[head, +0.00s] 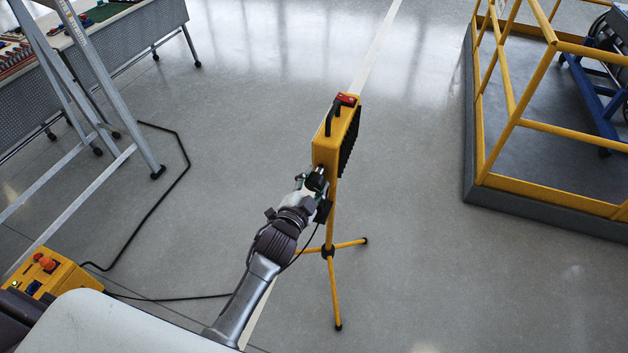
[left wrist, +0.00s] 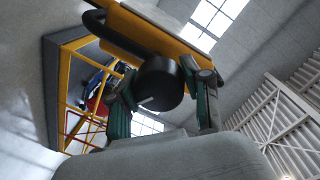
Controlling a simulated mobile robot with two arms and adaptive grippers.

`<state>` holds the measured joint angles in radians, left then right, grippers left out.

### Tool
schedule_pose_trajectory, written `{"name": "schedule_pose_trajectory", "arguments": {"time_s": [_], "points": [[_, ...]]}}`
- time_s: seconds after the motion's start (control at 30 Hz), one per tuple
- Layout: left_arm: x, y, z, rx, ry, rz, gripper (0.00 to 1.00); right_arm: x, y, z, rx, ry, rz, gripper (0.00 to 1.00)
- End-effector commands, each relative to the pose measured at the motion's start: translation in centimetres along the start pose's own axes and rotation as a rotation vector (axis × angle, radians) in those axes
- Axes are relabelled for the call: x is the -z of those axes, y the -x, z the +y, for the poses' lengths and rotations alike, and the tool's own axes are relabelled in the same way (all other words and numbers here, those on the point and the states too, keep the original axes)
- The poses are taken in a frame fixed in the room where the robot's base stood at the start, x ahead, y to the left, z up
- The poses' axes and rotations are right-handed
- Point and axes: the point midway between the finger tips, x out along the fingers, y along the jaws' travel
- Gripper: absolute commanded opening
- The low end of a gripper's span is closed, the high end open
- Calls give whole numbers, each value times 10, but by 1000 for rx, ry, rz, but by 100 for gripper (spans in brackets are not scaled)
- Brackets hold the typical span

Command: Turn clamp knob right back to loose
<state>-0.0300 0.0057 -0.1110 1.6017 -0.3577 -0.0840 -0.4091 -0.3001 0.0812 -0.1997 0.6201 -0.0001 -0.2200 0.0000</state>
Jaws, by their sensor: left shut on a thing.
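A yellow work lamp (head: 326,150) stands upright on a yellow tripod (head: 332,290) in the middle of the head view. The black clamp knob (left wrist: 160,83) sits on the side of the lamp's yellow housing (left wrist: 170,36) in the left wrist view, with a pale mark on its face. My left gripper (head: 317,181) is at the lamp's near lower side. Its two green-and-grey fingers (left wrist: 162,92) are shut on the knob, one on each side. In the head view the gripper hides the knob. My right gripper is not in view.
A yellow control box (head: 48,272) with a cable lies at lower left, near a grey ladder (head: 95,70) and a table (head: 130,38). A yellow-railed platform (head: 540,195) stands at right. The floor around the tripod is mostly clear; a thin cable runs behind my arm.

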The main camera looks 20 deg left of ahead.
Motion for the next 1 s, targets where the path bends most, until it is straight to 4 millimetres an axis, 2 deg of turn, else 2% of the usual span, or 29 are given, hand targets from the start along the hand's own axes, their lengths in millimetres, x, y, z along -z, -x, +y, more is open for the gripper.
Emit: {"name": "schedule_pose_trajectory", "arguments": {"time_s": [0.27, 0.3, 0.4, 0.77, 0.87, 1.0], "points": [[-1, 0, 2, -3, 4, -2, 14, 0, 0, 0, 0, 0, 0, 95], [-1, 0, 2, -3, 4, -2, 55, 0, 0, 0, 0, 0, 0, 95], [-1, 0, 1, -2, 3, -2, 72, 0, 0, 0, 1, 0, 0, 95], [0, 3, 1, -1, 1, -1, 74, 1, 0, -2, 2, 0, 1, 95], [-1, 12, 1, -2, 1, -2, 74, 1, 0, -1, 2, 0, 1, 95], [-2, 39, 2, -4, 2, -4, 74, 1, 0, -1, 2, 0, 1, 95]]}}
